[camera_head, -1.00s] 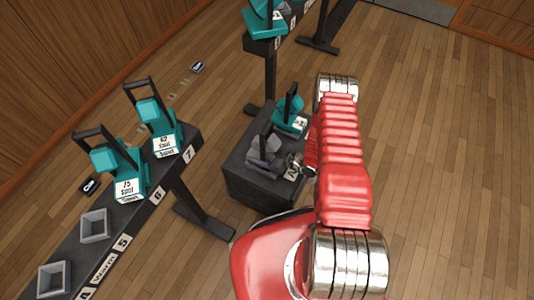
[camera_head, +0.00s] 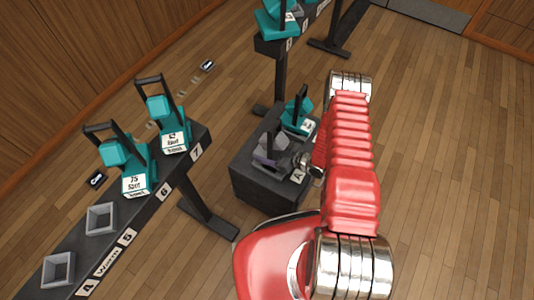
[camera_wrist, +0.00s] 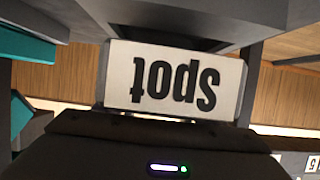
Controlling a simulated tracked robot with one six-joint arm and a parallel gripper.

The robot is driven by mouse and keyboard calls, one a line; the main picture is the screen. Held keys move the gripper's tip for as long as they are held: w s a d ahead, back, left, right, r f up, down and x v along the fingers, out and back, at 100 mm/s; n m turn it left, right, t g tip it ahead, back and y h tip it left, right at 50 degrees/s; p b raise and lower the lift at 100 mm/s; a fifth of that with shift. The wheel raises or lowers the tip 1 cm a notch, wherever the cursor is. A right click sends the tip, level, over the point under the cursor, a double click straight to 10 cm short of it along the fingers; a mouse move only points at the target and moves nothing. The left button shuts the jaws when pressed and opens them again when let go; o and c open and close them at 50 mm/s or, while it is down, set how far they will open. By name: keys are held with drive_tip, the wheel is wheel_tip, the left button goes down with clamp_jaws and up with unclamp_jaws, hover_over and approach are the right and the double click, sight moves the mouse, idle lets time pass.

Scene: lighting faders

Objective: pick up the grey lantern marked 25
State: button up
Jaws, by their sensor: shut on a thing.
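The grey lantern (camera_head: 274,153), with a dark handle, is at the near part of a black box (camera_head: 262,188) in the head view. I cannot read a 25 on it, nor tell whether it rests on the box or is slightly above. My gripper (camera_head: 292,163) reaches it from the right and is shut on it; the fingers are partly hidden. In the wrist view a white label (camera_wrist: 174,82) reading "spot" upside down fills the middle, close to the camera. A teal lantern (camera_head: 297,112) stands just behind the grey one on the box.
A dark rack at left has numbered places, two teal lanterns (camera_head: 133,170) (camera_head: 170,122) and two empty grey square holders (camera_head: 101,219) (camera_head: 58,268). Another rack (camera_head: 275,46) with teal lanterns stands behind. The wooden floor (camera_head: 440,150) at right is clear.

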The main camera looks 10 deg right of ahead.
sight(266, 141)
drive_tip(key=shift+r, duration=4)
